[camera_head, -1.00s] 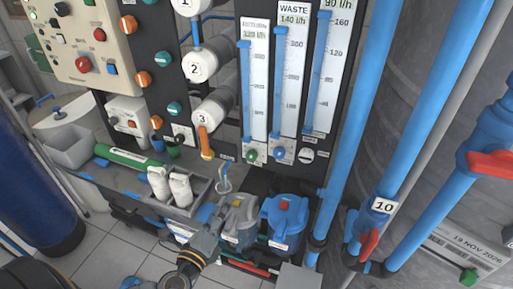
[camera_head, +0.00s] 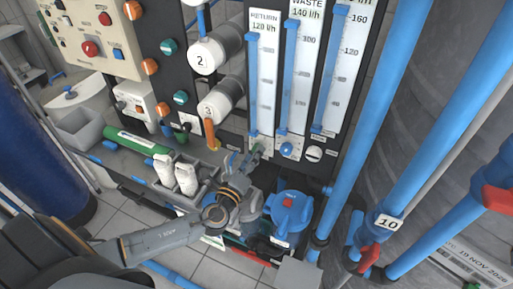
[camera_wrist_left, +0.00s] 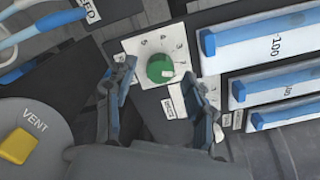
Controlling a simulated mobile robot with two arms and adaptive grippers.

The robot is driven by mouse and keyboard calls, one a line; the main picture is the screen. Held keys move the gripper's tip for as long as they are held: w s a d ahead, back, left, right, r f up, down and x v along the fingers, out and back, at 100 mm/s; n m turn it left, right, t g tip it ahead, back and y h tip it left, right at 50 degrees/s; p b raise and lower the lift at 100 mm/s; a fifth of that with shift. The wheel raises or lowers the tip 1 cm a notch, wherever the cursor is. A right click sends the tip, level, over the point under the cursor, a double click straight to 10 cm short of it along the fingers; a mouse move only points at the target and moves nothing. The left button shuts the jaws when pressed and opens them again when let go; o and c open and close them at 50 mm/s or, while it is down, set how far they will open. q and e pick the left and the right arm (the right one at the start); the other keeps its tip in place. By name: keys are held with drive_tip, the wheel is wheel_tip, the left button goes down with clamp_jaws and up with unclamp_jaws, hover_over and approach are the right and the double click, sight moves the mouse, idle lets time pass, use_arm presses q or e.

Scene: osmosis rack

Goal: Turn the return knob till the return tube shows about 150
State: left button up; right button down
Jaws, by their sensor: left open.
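The return knob, a green round knob with a pale pointer on a white numbered dial plate, shows in the left wrist view (camera_wrist_left: 160,68). My left gripper (camera_wrist_left: 164,75) is open, with one finger to either side of the knob; I cannot tell whether they touch it. In the head view the gripper (camera_head: 248,158) is at the panel below the return tube and partly hides the knob. The return tube (camera_head: 262,85) is a white scale with a blue column, labelled RETURN; its display seems to read 120 l/h. My right gripper is not in view.
The waste tube (camera_head: 297,75) stands right of the return tube, with a blue knob (camera_head: 286,149) below. A white knob (camera_head: 313,153) is further right. A blue-lidded pump or canister (camera_head: 288,212) stands below. A yellow VENT part (camera_wrist_left: 17,146) is near the gripper in the wrist view.

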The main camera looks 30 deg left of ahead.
use_arm(q)
drive_tip(key=w, duration=0.2)
drive_tip(key=shift+w, duration=0.3)
drive_tip(key=shift+c, duration=0.6)
clamp_jaws()
drive_tip(key=shift+f+n+b, duration=0.2)
drive_tip(key=shift+n+b, duration=0.6)
drive_tip(key=shift+b, duration=0.2)
drive_tip(key=shift+n+b, duration=1.15)
drive_tip(key=shift+n, duration=0.05)
drive_tip(key=shift+n+b, duration=0.65)
drive_tip(key=shift+n, duration=0.55)
drive_tip(key=shift+r+n+b, duration=0.15)
drive_tip(key=shift+n+b, duration=0.25)
drive_tip(key=shift+n, duration=0.7)
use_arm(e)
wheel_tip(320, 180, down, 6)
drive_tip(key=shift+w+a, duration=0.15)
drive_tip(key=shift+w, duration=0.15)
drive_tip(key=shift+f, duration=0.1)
